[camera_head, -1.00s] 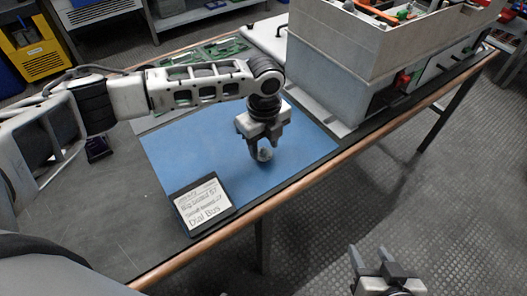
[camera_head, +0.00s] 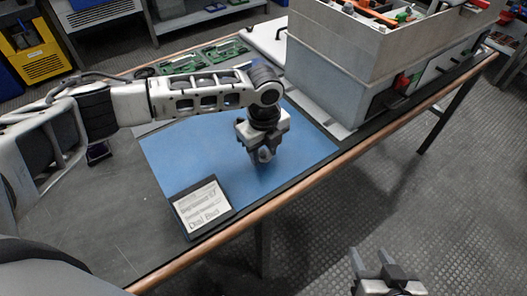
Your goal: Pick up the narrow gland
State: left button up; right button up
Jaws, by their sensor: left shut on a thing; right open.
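My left gripper (camera_head: 262,157) is over the right part of the blue mat (camera_head: 200,160), pointing down. It is shut on a small grey piece, probably the narrow gland (camera_head: 265,155), mostly hidden between the fingers. I cannot tell whether the piece still touches the mat. My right gripper (camera_head: 382,262) is open and empty at the bottom right, over the floor and away from the table.
A sign (camera_head: 203,205) lies on the mat's front left corner. A large grey cabinet (camera_head: 330,75) stands at the right of the table, with parts in its open top. Green circuit boards (camera_head: 205,55) lie at the back. The mat's middle is clear.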

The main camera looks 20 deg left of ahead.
pick_arm(q)
jog(key=shift+r, duration=0.5)
jog(key=s+d+r, duration=0.4)
jog(key=d+r, duration=0.7)
jog(key=d, duration=0.2)
jog(key=shift+d+r, duration=0.25)
jog(key=shift+r, duration=0.05)
jog(key=shift+a, duration=0.1)
